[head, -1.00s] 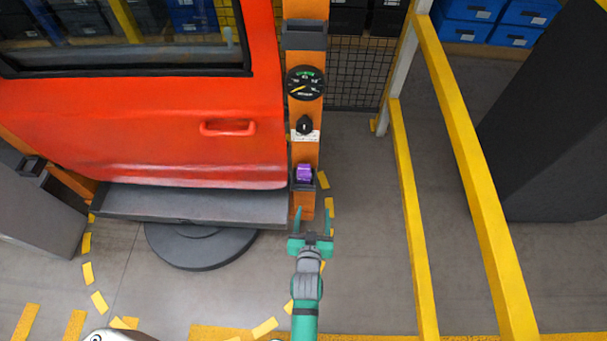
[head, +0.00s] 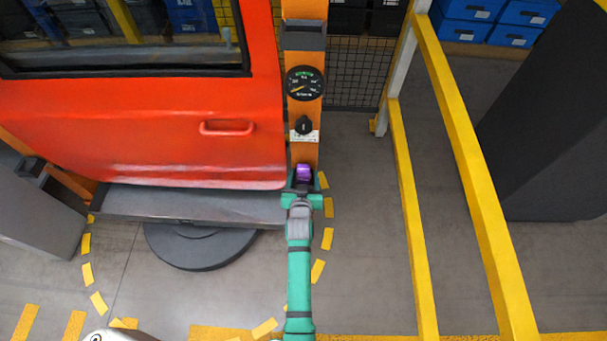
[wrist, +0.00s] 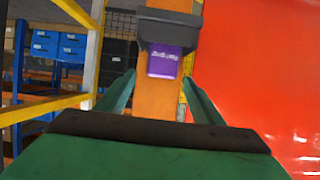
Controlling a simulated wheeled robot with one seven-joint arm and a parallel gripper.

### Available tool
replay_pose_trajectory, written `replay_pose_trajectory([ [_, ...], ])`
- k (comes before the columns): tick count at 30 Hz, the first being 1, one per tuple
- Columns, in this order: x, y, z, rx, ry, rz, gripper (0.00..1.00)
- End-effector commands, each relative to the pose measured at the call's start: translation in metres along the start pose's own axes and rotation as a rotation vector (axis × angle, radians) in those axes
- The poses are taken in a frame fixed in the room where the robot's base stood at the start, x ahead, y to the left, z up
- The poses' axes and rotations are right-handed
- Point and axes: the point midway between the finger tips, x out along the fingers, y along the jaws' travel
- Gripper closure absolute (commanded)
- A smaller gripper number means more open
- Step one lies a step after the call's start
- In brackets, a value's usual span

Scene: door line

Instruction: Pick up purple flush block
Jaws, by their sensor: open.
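The purple flush block (head: 304,172) sits in a dark holder on the orange post, below the gauge and the black knob, in the head view. In the wrist view the block (wrist: 164,63) shows ahead, between the lines of the two fingers, with the dark holder (wrist: 168,30) against it. My gripper (head: 302,185) is at the holder, just in front of the block. Its green fingers are apart, one on each side of the block. In the wrist view the open gripper (wrist: 160,95) has nothing between its fingers that I can see held. Whether a finger touches the block cannot be told.
A red door (head: 140,130) hangs close to the left of the orange post (head: 305,140). A grey platform (head: 180,205) is below it. A yellow railing (head: 455,130) stands to the right, with clear floor between it and the post.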

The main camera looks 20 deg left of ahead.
Motion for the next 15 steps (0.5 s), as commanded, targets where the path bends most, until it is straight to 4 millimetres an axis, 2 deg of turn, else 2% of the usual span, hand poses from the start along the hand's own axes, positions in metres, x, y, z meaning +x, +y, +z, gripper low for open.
replay_pose_trajectory([
  [9, 0.041, -0.002, 0.004, 0.001, -0.001, 0.0, 0.39],
  [15, 0.049, -0.002, 0.004, 0.001, 0.0, 0.0, 0.39],
])
